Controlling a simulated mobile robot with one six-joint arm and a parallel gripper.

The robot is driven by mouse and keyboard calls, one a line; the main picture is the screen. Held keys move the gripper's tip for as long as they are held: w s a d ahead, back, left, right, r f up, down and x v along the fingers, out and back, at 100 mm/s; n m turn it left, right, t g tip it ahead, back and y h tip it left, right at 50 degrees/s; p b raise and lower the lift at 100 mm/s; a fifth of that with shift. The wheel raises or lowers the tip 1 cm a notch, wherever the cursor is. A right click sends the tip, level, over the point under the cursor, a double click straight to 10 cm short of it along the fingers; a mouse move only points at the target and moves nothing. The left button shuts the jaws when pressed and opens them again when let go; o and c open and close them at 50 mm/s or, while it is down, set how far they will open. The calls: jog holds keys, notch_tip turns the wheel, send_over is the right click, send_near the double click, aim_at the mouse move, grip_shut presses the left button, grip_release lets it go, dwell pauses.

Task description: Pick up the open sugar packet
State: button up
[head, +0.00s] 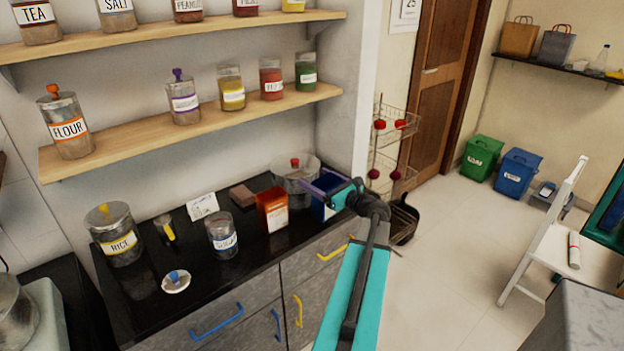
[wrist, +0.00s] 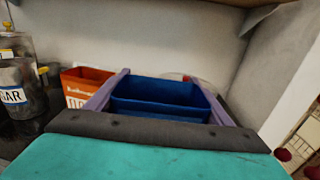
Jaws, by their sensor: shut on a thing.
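A blue open-topped packet (head: 321,210) is at the right end of the black counter, beside the orange packet. No label on it is readable from here. In the wrist view the blue packet (wrist: 160,96) sits between my two purple fingers, its open top facing up. My gripper (head: 322,188) is shut on it from the right. Whether its base touches the counter cannot be told. A glass jar labelled SUGAR (head: 222,238) stands to the left, with a white lid with a blue knob (head: 176,282) lying nearby.
An orange packet (head: 272,209) stands just left of the blue one. A metal-and-glass pot with a red knob (head: 296,172) is behind. A RICE jar (head: 115,237) stands far left. A wooden shelf (head: 200,127) with jars hangs above. The floor at right is partly clear.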

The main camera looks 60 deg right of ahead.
aim_at(328, 190)
jog(key=shift+s+a+r+b, duration=0.15)
jog(key=shift+s+a+b, duration=0.05)
jog(key=shift+s+a, duration=0.6)
jog(key=shift+s+a+r+b, duration=0.1)
jog(key=shift+s+a+b, duration=0.15)
jog(key=shift+s+a, duration=0.55)
jog(key=shift+s+a+r+b, duration=0.2)
jog(key=shift+s+a, duration=0.25)
jog(key=shift+s, duration=0.7)
jog(key=shift+w, duration=0.1)
